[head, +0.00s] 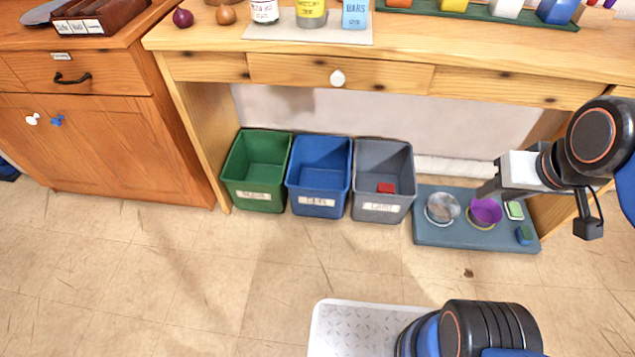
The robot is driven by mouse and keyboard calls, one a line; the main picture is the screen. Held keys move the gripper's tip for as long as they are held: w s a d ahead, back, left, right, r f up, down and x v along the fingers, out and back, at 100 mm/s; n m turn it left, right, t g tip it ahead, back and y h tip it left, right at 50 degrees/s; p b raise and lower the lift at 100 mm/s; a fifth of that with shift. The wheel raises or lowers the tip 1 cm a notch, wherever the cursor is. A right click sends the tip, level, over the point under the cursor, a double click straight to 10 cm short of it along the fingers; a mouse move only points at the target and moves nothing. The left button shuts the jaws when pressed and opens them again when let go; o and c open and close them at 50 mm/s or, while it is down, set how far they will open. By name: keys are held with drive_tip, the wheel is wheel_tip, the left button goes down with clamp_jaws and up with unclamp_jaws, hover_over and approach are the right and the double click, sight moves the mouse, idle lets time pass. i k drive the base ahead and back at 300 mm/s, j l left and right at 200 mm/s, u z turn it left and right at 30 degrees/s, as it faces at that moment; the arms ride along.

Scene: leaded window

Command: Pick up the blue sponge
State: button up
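The mat also carries a clear round container (442,208) and a purple bowl (485,212). Green (256,170), blue (319,175) and grey (383,180) bins stand to its left under a wooden table (390,75). The tiled floor in front is mostly clear.

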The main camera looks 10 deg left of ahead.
sight(524, 234)
drive_tip(key=z, duration=1.25)
